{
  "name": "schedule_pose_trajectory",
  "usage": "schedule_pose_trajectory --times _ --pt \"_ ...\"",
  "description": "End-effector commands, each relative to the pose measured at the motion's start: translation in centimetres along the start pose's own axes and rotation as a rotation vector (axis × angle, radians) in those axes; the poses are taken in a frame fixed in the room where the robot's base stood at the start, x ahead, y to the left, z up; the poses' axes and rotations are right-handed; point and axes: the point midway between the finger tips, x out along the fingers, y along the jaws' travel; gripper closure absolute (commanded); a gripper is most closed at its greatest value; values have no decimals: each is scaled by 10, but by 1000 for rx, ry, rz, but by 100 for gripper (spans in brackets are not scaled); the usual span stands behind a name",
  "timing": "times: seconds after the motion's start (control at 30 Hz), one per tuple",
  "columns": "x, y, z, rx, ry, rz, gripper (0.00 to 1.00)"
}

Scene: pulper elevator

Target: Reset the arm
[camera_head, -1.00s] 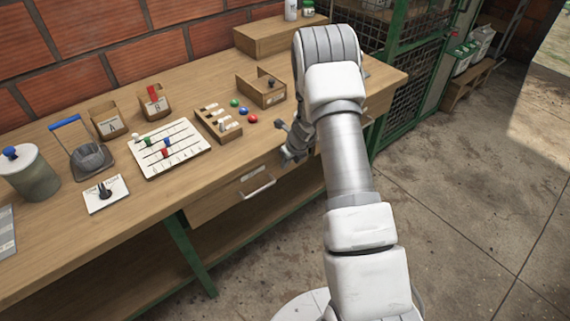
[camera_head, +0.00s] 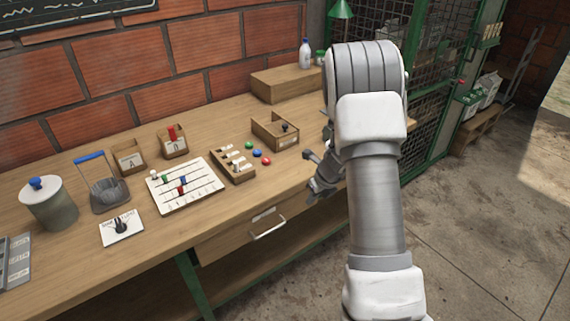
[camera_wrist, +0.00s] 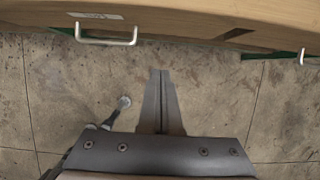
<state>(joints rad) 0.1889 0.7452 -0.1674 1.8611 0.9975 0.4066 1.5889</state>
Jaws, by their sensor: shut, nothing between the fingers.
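My arm reaches up from the bottom right of the head view and bends at the elbow, covering part of the bench's right end. My gripper (camera_head: 322,190) hangs just off the front edge of the workbench (camera_head: 120,263), partly hidden behind the arm. In the wrist view my gripper (camera_wrist: 161,100) has its two fingers together, with nothing between them. Below the fingers is bare concrete floor. The bench front with a drawer handle (camera_wrist: 106,41) lies at the top of that view.
On the bench stand a slider board (camera_head: 185,186), a slotted wooden rack (camera_head: 232,163), wooden boxes (camera_head: 275,131), a lidded jar (camera_head: 48,203) and a blue-handled weight (camera_head: 103,185). A drawer handle (camera_head: 268,229) sticks out of the bench front. Floor (camera_head: 470,220) on the right is clear.

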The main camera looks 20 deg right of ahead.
Motion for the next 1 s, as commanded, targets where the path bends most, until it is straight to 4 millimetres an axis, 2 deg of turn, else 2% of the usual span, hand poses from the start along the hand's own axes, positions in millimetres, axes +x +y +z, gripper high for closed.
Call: schedule_pose_trajectory --times 0.17,0.27,0.5,0.63,0.83,1.0 --pt "-8 3 4 -29 -6 3 100" --pt "-30 13 16 -127 -24 11 100" --pt "-122 60 46 -587 -87 30 100" --pt "-171 88 50 -857 -111 29 100" --pt "-241 129 43 -1273 -130 7 100" --pt "-293 160 24 -1624 -121 -25 100"
